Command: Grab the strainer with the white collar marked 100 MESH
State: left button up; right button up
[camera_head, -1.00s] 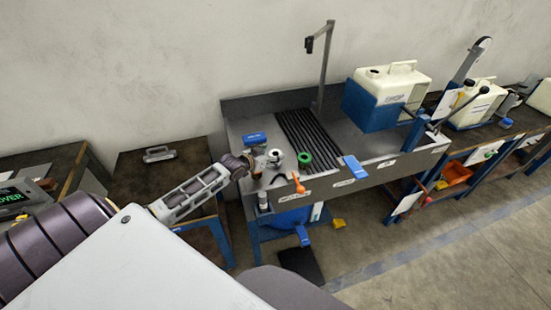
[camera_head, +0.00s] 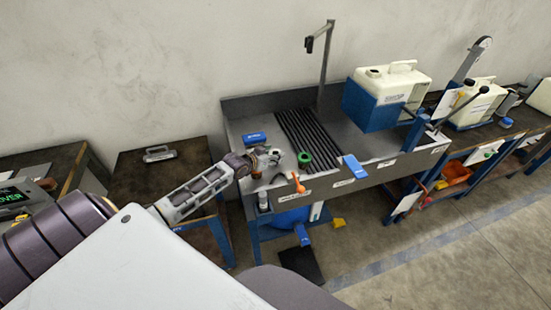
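My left gripper (camera_head: 268,158) is over the grey sink bench, at the left part of its top. A small pale piece shows at its fingertips, where the white-collared strainer (camera_head: 276,157) stands. The fingers hide most of it, and its marking is too small to read. I cannot tell whether the fingers are closed on it or only around it. A green-collared ring-shaped strainer (camera_head: 305,158) lies just to the right, apart from the gripper. My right gripper is not in view.
A blue block (camera_head: 255,138) lies behind the gripper, and an orange tool (camera_head: 298,182) lies at the bench's front edge. Black slats (camera_head: 305,135) cover the middle of the bench (camera_head: 345,137). A white canister (camera_head: 393,82) sits on a blue stand to the right.

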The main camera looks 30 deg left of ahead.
pick_arm(q)
jog(key=c, duration=0.5)
jog(key=shift+r, duration=0.1)
jog(key=shift+r, duration=4.9)
